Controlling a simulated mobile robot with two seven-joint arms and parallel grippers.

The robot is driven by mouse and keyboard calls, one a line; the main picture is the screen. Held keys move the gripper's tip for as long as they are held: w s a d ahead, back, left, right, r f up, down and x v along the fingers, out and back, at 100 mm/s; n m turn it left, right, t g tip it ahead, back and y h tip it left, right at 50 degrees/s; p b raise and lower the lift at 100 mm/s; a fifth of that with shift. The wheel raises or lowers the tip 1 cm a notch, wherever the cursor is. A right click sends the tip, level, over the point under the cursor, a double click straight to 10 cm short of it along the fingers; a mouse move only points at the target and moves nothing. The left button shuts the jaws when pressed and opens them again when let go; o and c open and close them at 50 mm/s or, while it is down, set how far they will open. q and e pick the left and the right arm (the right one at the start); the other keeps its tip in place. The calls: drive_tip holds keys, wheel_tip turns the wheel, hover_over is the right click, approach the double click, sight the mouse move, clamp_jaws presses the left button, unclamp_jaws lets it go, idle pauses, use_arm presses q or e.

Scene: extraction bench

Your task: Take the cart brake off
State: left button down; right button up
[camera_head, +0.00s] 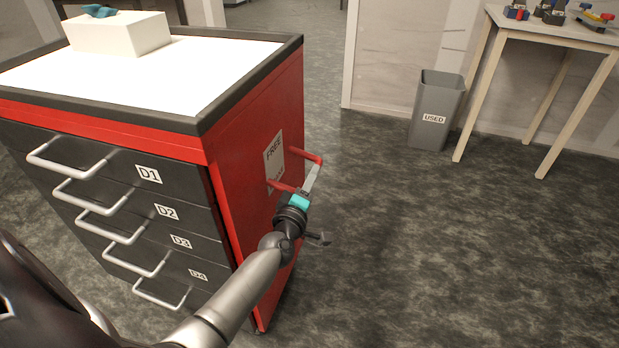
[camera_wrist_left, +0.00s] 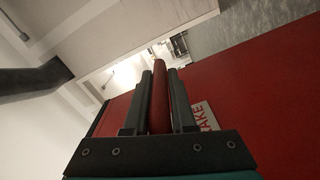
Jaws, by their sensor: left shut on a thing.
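The red cart (camera_head: 257,135) stands at the left, with black drawers labelled D1 to D4 on its front. On its right side is a white label (camera_head: 273,155) reading FREE at the top; its lower part is partly hidden. A red bar-shaped handle (camera_head: 308,158) sticks out from that side beside the label. My left gripper (camera_head: 312,182) is at this handle. In the left wrist view, the red bar (camera_wrist_left: 159,98) lies between the two fingers (camera_wrist_left: 160,100), which are shut on it. Part of the label, reading AKE, shows beside them. My right gripper is not in view.
A white box (camera_head: 118,34) with a teal object on it stands on the cart's white top. A grey bin (camera_head: 436,110) marked USED stands by the wall, next to a wooden table (camera_head: 555,38) with small coloured objects. The floor right of the cart is clear.

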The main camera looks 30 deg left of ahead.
use_arm(q)
wheel_tip(320, 180, up, 4)
drive_tip(key=n+p, duration=0.2)
drive_tip(key=n, duration=0.3)
drive_tip(key=shift+r+p, duration=0.15)
drive_tip(key=shift+p, duration=0.15)
drive_tip(key=shift+a+r+n+p, duration=0.15)
drive_tip(key=shift+r+n+p, duration=0.2)
drive_tip(key=shift+n, duration=0.25)
drive_tip(key=shift+a+r, duration=0.2)
drive_tip(key=shift+r, duration=0.2)
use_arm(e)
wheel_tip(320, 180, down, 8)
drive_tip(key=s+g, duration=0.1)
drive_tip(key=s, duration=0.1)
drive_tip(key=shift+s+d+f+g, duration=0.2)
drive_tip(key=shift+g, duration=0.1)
use_arm(q)
drive_tip(key=shift+a, duration=0.1)
drive_tip(key=c, duration=1)
unclamp_jaws()
drive_tip(key=shift+r, duration=0.1)
drive_tip(key=shift+o, duration=1.2)
drive_tip(key=shift+s+f, duration=0.1)
drive_tip(key=shift+f, duration=0.1)
